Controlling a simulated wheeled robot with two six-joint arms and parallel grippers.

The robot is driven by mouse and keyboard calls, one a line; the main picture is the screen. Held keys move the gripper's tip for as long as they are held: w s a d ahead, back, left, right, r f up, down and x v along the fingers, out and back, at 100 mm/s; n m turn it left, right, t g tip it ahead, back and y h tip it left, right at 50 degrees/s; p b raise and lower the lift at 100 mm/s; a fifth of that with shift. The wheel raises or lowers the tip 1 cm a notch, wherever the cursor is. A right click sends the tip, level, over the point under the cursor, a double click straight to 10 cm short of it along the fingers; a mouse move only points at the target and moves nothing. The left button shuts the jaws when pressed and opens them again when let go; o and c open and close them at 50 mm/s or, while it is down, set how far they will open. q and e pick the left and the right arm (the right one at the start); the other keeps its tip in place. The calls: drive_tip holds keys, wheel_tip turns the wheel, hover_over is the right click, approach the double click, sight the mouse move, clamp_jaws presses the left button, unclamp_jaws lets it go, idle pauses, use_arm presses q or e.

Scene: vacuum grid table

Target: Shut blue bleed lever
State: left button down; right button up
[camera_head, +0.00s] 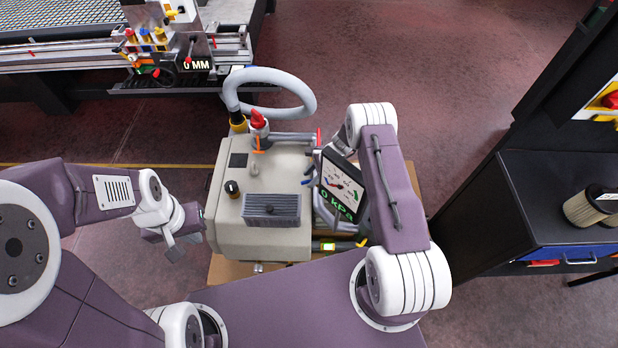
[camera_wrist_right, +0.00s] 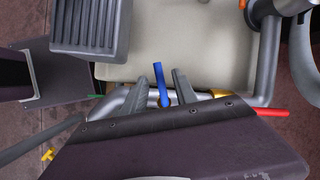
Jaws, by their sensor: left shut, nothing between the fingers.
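The blue bleed lever (camera_wrist_right: 160,82) stands up between the two grey fingers of my right gripper (camera_wrist_right: 155,78) in the right wrist view. Those fingers are apart, with a gap on both sides of the lever; I cannot tell their depth relative to it. My left gripper (camera_head: 170,248) is shut and empty, left of the pump box.
A display panel (camera_head: 342,186) reading 0 kPa stands right of the pump. A red handle (camera_wrist_right: 272,112) and a yellow fitting (camera_wrist_right: 220,93) are close right of the blue lever. A grey hose (camera_head: 290,80) loops behind. A black cabinet (camera_head: 520,195) stands at the right.

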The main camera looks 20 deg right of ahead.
drive_tip(key=shift+f, duration=0.55)
drive_tip(key=shift+a, duration=0.1)
clamp_jaws()
drive_tip(key=shift+w, duration=0.1)
idle(0.8)
